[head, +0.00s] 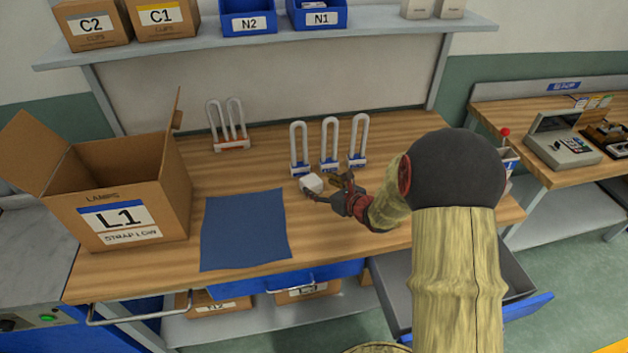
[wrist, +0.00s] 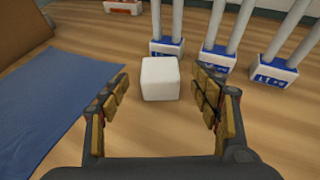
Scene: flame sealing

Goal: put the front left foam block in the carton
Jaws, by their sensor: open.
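A white foam block (head: 311,184) sits on the wooden bench in front of the blue-based tube stands. In the wrist view the white block (wrist: 160,78) lies just ahead of and between my fingertips, with bare wood showing on both sides. My gripper (head: 330,188) is open and empty, reaching in from the right; it also shows in the wrist view (wrist: 168,92). The open carton (head: 120,215) labelled L1 stands at the left of the bench with its flaps up. Its inside floor is hidden. No other foam block is plainly visible.
A blue mat (head: 245,230) lies between the carton and the block. Three tube stands (head: 329,145) with blue bases stand close behind the block. A red-based stand (head: 230,130) is farther back. An open drawer (head: 395,290) is below the bench.

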